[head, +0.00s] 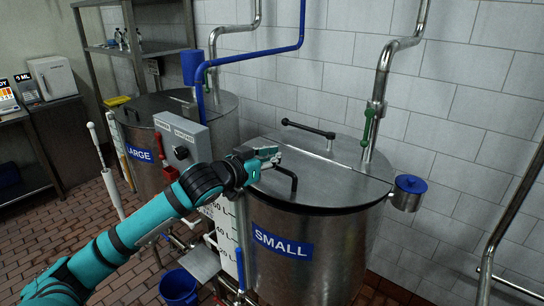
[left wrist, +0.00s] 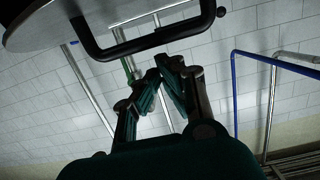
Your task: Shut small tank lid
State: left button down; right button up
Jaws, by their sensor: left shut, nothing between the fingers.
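The small tank (head: 335,245) stands right of centre in the head view, with a blue SMALL label. Its metal lid (head: 335,180) lies flat or nearly flat on top, with a dark line under the front edge; I cannot tell whether a gap is left there. A black bar handle (head: 293,183) sits on the lid's front half. My left gripper (head: 274,154) is shut and empty, just above the lid, behind and left of this handle. In the left wrist view the fingertips (left wrist: 168,66) meet near the black handle (left wrist: 150,42), apart from it. My right gripper is out of view.
A second black handle (head: 308,129) is on the lid's rear part. A large tank (head: 150,178) and a grey control box (head: 182,138) stand to the left. Pipes (head: 381,85) rise behind the small tank. A blue-topped cup (head: 408,192) hangs at its right side.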

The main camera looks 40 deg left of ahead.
aim_at(275, 167)
pick_arm(q)
jog(key=f+b, duration=0.1)
jog(key=b, duration=0.1)
jog(key=s+f+t+b, duration=0.1)
jog(key=f+b, duration=0.1)
jog(key=shift+f, duration=0.15)
jog(key=shift+s+f+t+b, duration=0.2)
jog(key=shift+t+b, duration=0.1)
jog(key=shift+b, duration=0.35)
jog(key=shift+r, duration=0.15)
